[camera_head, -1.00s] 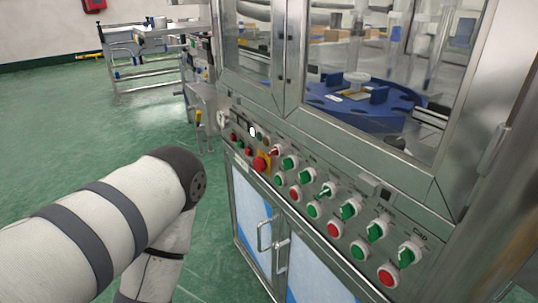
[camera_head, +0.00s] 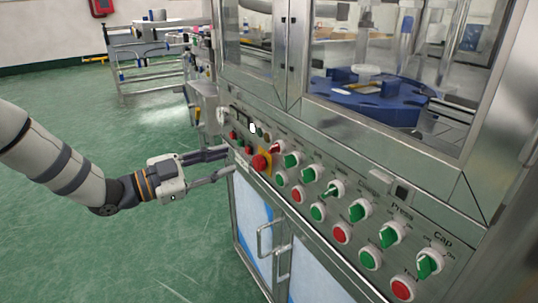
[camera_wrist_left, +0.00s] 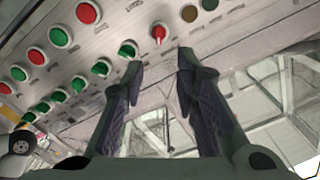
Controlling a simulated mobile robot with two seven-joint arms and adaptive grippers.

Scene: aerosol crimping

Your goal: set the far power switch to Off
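A red selector knob (camera_head: 277,146) sits at the far end of the upper row on the sloped control panel. It also shows in the left wrist view (camera_wrist_left: 158,33), just beyond the gap between my fingertips. It looks like the power switch, but its label is too small to read. Contact with the panel cannot be told. My right gripper is not in view.
Green selector knobs (camera_head: 360,210) and red and green buttons (camera_head: 342,233) run along the panel toward the near end. Cabinet door handles (camera_head: 266,238) stick out below. A glazed enclosure holds a blue turntable (camera_head: 365,100). Green floor at left is free.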

